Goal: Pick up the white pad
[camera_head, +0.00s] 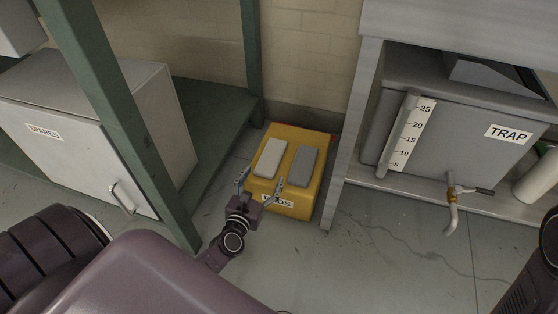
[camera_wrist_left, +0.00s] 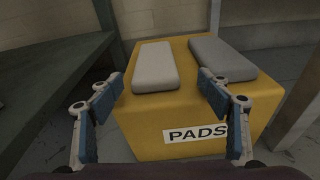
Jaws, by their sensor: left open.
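The white pad (camera_head: 270,157) lies flat on top of a yellow box (camera_head: 292,202) labelled PADS, on its left side. A grey pad (camera_head: 303,165) lies beside it on the right. My left gripper (camera_head: 262,183) is open and empty at the front of the box. In the left wrist view the white pad (camera_wrist_left: 155,67) shows ahead, between and beyond the open fingers (camera_wrist_left: 158,90), and apart from them. The grey pad (camera_wrist_left: 222,58) is behind the right finger. My right gripper is not in view.
A green frame post (camera_head: 115,110) and a white SPARES cabinet (camera_head: 90,140) stand to the left of the box. A grey table leg (camera_head: 350,140) and a TRAP tank (camera_head: 460,135) with a tap (camera_head: 453,205) are to the right. A brick wall is behind. The floor in front is clear.

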